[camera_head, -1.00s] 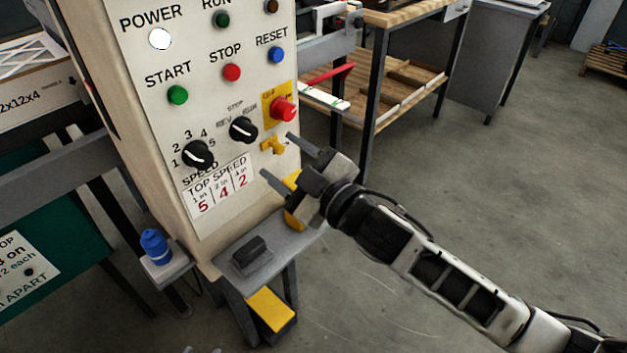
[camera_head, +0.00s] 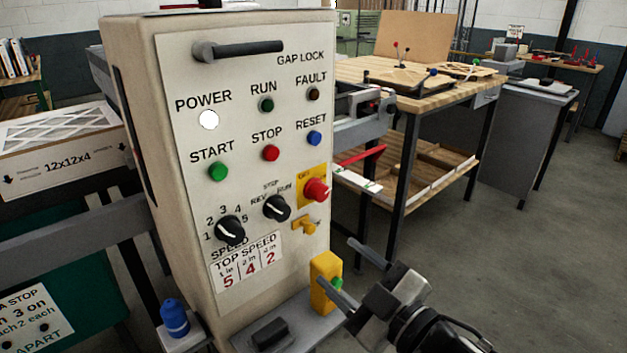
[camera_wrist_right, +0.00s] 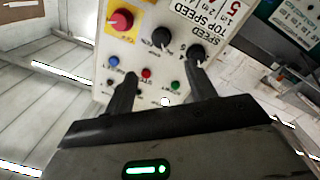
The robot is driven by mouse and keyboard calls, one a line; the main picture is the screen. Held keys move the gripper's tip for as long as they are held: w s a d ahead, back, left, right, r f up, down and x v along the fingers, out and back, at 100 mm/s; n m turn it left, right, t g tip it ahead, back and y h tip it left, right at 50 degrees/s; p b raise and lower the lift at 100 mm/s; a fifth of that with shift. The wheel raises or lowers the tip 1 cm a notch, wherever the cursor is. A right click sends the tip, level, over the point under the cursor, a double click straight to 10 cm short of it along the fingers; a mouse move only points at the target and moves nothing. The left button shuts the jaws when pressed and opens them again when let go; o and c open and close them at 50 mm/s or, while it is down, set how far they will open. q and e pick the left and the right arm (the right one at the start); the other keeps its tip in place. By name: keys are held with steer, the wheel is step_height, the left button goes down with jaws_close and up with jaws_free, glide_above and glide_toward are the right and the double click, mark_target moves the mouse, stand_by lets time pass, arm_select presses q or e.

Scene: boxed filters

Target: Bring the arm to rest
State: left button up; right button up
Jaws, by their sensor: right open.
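My right gripper (camera_head: 350,271) is at the lower middle of the head view, in front of the lower right of the control cabinet (camera_head: 140,60). Its two fingers are spread apart with nothing between them. The lower finger overlaps a yellow box with a green button (camera_head: 322,283) in the picture; I cannot tell whether they touch. In the right wrist view the open fingers (camera_wrist_right: 160,88) point toward the cabinet's panel, seen upside down. My left gripper is not in view.
The panel carries a red knob (camera_head: 316,190), a yellow key-like handle (camera_head: 304,226) and black dials. A grey shelf (camera_head: 300,325) with a black block juts out below. A blue bottle (camera_head: 174,317) stands at lower left. A wooden workbench (camera_head: 400,100) is behind; floor at right is clear.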

steer(key=s+d+f+m+g+h, duration=0.2)
steer(key=s+f+m, duration=0.3)
steer(key=f, duration=0.7)
steer(key=s+d+f+m+g+h, duration=0.3)
steer(key=s+f, duration=0.6)
steer(key=f, duration=0.3)
steer(key=d+m+h, duration=0.1)
steer(key=m+h, duration=0.1)
steer(key=m, duration=0.1)
steer(key=shift+f, duration=0.3)
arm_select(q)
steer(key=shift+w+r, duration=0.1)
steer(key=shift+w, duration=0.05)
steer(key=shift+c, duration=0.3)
